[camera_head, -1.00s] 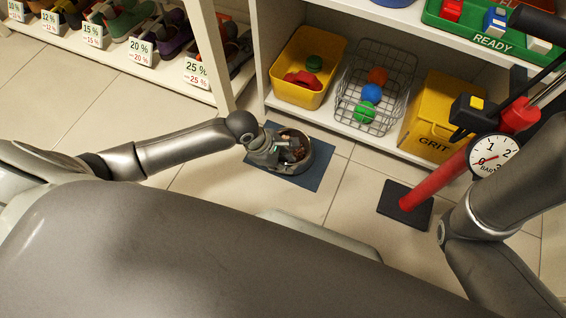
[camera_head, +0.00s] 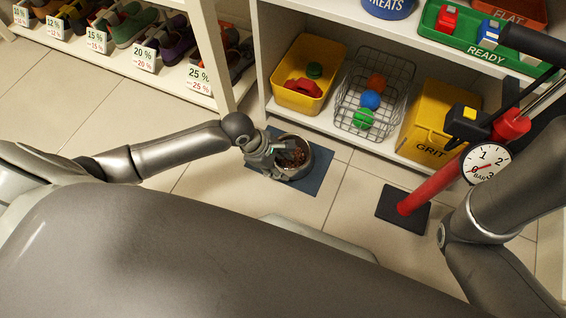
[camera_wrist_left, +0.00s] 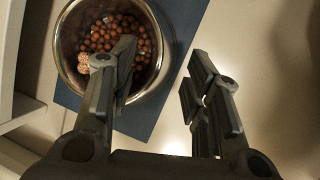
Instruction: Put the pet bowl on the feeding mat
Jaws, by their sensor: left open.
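The pet bowl (camera_head: 308,160), round, metallic and filled with brown kibble, sits on the dark blue feeding mat (camera_head: 318,182) on the tiled floor. My left gripper (camera_head: 282,150) is at the bowl's left side. In the left wrist view the gripper (camera_wrist_left: 162,60) is open. One finger overlaps the bowl (camera_wrist_left: 66,62) and its kibble; the other finger is outside the rim, over the mat's edge and floor. The mat (camera_wrist_left: 178,45) shows beside and below the bowl. Whether a finger touches the bowl cannot be told. My right gripper is out of view.
A shelf behind holds a yellow bin (camera_head: 310,98), a wire basket (camera_head: 388,75) of balls and a yellow grit box (camera_head: 425,135). A red pump (camera_head: 436,185) with a gauge stands to the right on a dark base. A shoe rack (camera_head: 150,70) is at upper left. Floor in front is clear.

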